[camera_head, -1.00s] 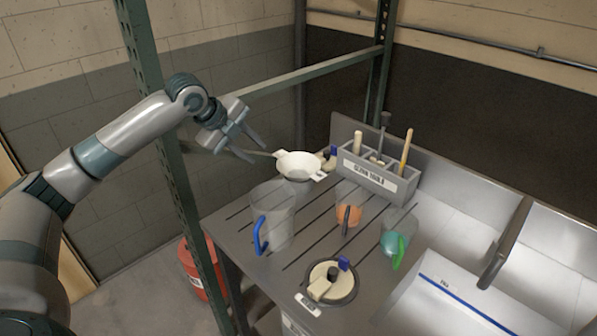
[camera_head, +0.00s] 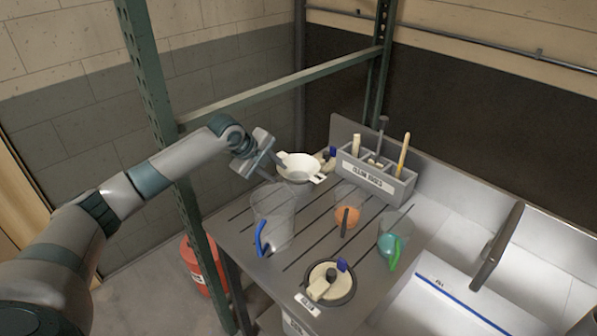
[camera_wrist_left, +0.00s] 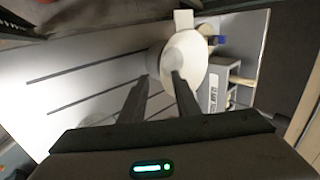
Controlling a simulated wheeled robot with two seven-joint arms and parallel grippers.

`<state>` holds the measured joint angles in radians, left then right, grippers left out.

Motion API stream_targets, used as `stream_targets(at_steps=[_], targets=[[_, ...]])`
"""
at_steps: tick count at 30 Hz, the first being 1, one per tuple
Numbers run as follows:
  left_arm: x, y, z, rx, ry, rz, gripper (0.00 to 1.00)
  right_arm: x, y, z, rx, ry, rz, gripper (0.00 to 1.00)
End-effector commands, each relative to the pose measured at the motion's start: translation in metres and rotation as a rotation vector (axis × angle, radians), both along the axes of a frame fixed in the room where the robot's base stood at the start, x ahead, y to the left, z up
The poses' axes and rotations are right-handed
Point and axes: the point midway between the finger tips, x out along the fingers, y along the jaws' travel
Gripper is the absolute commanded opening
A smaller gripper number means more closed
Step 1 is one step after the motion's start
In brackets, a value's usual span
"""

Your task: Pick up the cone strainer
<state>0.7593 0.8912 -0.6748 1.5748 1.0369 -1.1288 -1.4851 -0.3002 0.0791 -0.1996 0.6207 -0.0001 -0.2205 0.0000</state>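The cone strainer (camera_head: 297,163) is a white, wide-rimmed cone with a small tab, at the back left of the grey drainboard. In the left wrist view the strainer (camera_wrist_left: 190,62) lies ahead, its tab pointing away. My left gripper (camera_head: 277,168) is at the strainer's near left side. In the left wrist view its two fingers (camera_wrist_left: 159,76) are apart, and the right fingertip overlaps the strainer's rim. I cannot tell whether it touches. The strainer's left edge is partly hidden by the gripper in the head view. My right gripper is out of view.
A clear jug (camera_head: 274,215) with a blue handle stands just in front of the strainer. Cups with orange (camera_head: 347,214) and teal (camera_head: 387,243) contents stand to the right. A grey tool holder (camera_head: 376,178) is behind. A green post (camera_head: 160,100) rises left.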

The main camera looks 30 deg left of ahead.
Motion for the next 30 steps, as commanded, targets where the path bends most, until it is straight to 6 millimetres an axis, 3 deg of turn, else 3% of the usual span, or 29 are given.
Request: stream_targets(at_steps=[11, 19, 24, 30], targets=[[0.003, -0.002, -0.002, -0.002, 0.001, 0.000, 0.29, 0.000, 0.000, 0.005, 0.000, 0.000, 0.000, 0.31], [0.021, -0.011, -0.020, -0.003, 0.003, 0.002, 0.29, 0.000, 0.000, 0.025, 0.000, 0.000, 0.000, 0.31], [0.029, -0.013, -0.035, -0.001, 0.002, 0.002, 0.29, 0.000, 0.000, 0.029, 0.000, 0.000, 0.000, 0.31], [0.031, -0.013, -0.039, 0.000, -0.001, 0.001, 0.29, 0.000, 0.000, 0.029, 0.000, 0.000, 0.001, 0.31]])
